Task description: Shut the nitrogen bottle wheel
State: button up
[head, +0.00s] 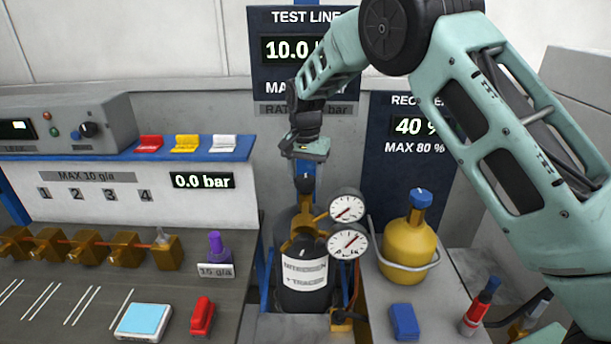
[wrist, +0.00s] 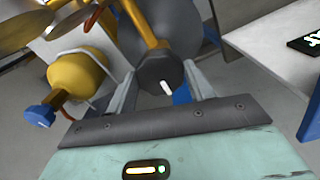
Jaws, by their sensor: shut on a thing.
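The nitrogen bottle (head: 304,298) is black with a white label and stands upright between the benches. Its dark wheel (head: 305,184) sits on top of the brass valve, just below my gripper (head: 306,167). In the wrist view the wheel (wrist: 158,75) is a dark faceted knob with a white mark, pointing to the lower right. My gripper's two grey fingers (wrist: 162,82) are shut on the wheel, one on each side. In the head view the fingers are small and partly hard to make out.
Two round gauges (head: 347,207) are close to the right of the valve. A yellow bottle (head: 408,250) with a blue cap stands on the right bench. The test line display (head: 287,48), partly hidden by my arm, reads 10.0. The left display (head: 202,181) reads 0.0 bar.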

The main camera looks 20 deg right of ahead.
aim_at(306, 179)
jog(key=shift+w+r, duration=0.1)
jog(key=o, duration=1)
notch_tip(306, 179, up, 17)
jog(key=b, duration=0.3)
jog(key=shift+r, duration=0.2)
